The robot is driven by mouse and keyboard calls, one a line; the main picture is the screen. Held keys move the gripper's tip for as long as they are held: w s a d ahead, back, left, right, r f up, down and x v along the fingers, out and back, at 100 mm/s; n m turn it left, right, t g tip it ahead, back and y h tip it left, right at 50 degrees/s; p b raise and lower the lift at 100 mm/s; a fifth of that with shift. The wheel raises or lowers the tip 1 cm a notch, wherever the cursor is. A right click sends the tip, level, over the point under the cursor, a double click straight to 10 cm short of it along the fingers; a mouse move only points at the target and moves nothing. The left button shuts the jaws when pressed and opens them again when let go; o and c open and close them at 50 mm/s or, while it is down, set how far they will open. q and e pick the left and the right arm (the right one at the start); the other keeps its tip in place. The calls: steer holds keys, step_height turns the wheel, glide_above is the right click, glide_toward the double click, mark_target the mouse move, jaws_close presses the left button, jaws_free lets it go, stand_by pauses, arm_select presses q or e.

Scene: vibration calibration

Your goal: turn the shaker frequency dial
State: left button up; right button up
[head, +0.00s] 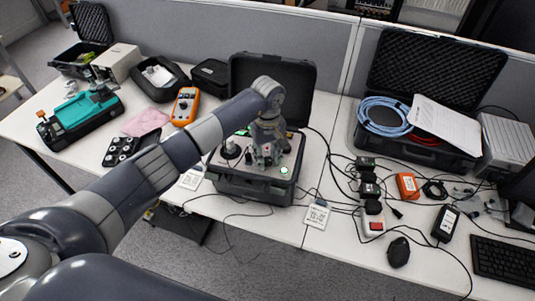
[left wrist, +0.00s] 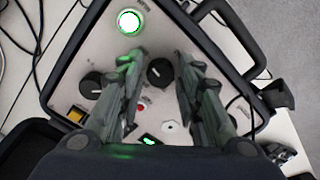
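The shaker unit (head: 250,187) is an open black case with a light panel on the desk. The left wrist view shows its panel (left wrist: 205,110) with two black knobs, one near the middle (left wrist: 160,72) and one further left (left wrist: 92,82). I cannot read which is the frequency dial. My left gripper (head: 266,160) is over the panel, pointing down. In the left wrist view the gripper (left wrist: 158,62) is open, its fingers on either side of the middle knob with gaps showing. Contact and height above the knob are unclear. My right gripper is not in view.
A green-lit button (left wrist: 129,21) glows on the panel. The case lid (head: 292,83) stands open behind. An orange meter (head: 185,106) lies left; a power strip (head: 373,222) and cables lie right. The front desk edge near the paper card (head: 316,216) is fairly clear.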

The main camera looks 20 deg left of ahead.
arm_select(q)
jaws_close()
